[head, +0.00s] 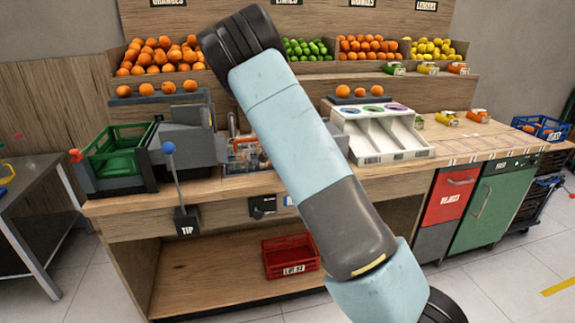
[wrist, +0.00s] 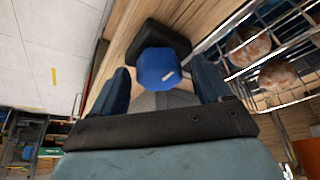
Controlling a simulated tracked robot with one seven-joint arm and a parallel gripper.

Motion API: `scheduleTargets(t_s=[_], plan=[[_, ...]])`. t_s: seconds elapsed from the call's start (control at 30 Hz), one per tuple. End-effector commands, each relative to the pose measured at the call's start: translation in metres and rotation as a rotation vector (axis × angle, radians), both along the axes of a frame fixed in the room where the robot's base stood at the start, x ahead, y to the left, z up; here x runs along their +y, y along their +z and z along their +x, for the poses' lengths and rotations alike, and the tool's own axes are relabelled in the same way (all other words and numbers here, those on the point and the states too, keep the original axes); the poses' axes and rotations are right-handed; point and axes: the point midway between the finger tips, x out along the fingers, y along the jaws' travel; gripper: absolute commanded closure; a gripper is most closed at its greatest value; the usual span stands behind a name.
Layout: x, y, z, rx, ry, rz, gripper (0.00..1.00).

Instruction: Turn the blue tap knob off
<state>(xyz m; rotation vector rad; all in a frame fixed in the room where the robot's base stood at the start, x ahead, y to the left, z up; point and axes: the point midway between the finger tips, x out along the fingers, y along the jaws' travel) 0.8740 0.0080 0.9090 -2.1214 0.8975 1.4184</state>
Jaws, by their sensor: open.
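In the wrist view the blue tap knob (wrist: 157,68) shows as a faceted blue cap in front of a black mount. My gripper (wrist: 162,76) is open, with one dark blue finger on each side of the knob. The fingers look apart from the knob, but I cannot tell how far it reaches between them. A grey part shows below the knob, between the fingers. In the head view my arm crosses the middle of the counter, and neither my gripper nor the knob can be made out there.
In the wrist view a wire basket (wrist: 262,55) with round items is close on the right. A red crate (head: 290,258) is below.

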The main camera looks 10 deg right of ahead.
Motion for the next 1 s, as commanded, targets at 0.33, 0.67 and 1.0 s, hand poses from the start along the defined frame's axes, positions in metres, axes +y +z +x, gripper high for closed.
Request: scheduleTargets(t_s=[0.33, 0.67, 1.0], plan=[[0.004, 0.013, -0.003, -0.002, 0.002, 0.001, 0.23], [0.022, 0.07, -0.019, -0.002, 0.003, 0.002, 0.23], [0.036, 0.117, -0.033, 0.0, 0.001, 0.0, 0.23]])
